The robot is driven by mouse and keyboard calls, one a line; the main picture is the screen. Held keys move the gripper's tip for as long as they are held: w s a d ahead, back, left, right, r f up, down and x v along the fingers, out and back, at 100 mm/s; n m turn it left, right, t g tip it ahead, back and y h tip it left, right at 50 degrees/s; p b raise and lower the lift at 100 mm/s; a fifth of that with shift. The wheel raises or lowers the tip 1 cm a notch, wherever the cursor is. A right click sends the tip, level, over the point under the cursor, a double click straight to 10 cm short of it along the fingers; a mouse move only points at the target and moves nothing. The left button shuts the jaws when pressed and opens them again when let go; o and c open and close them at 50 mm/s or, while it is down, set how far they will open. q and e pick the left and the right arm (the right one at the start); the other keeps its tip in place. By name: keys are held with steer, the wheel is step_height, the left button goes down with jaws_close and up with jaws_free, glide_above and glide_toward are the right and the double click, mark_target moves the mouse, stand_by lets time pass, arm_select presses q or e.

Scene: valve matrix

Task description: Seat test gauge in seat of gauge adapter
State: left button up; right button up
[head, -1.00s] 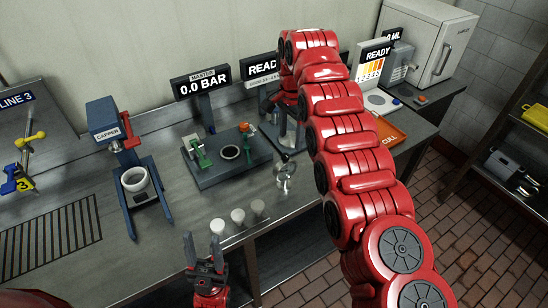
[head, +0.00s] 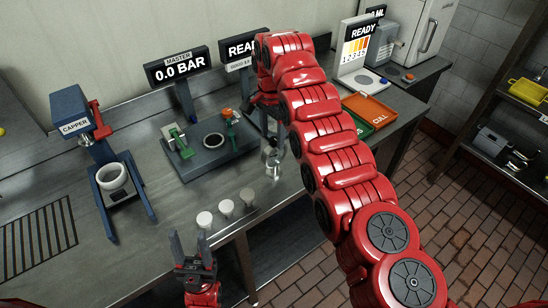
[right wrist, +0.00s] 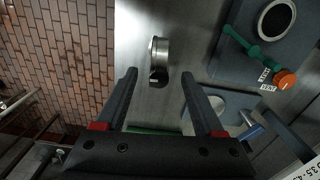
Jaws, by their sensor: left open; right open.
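The test gauge, as I take it, is a small silver round piece (head: 273,158) standing on the bench right of a grey block. It also shows in the right wrist view (right wrist: 159,52), just beyond the fingertips, with nothing gripping it. The grey block (head: 190,168) has a dark ringed round opening (head: 213,141) and green valve handles; I cannot tell whether this is the gauge adapter's seat. The opening shows in the right wrist view (right wrist: 275,18). My right gripper (right wrist: 160,76) is open and empty, largely hidden by my arm in the head view. My left gripper (head: 188,238) is open and empty near the front edge.
Several small pale cups (head: 226,207) stand near the front edge. The blue capper (head: 72,112) stands left. An orange cull tray (head: 370,108) and a green tray (head: 355,124) lie right. Master (head: 178,68) and ready signs stand behind. My right arm covers much of the bench's right side.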

mark_target(274, 153)
steer(key=shift+f, duration=0.35)
step_height(274, 153, down, 2)
steer(key=shift+f+p, duration=0.1)
steer(key=shift+p, duration=0.4)
steer(key=f+p, duration=0.2)
steer(key=f, duration=0.1)
steer(key=f+p, duration=0.1)
steer(key=shift+w+d+f, duration=0.15)
steer(key=shift+d+f, duration=0.15)
steer(key=shift+f, duration=0.25)
jaws_close()
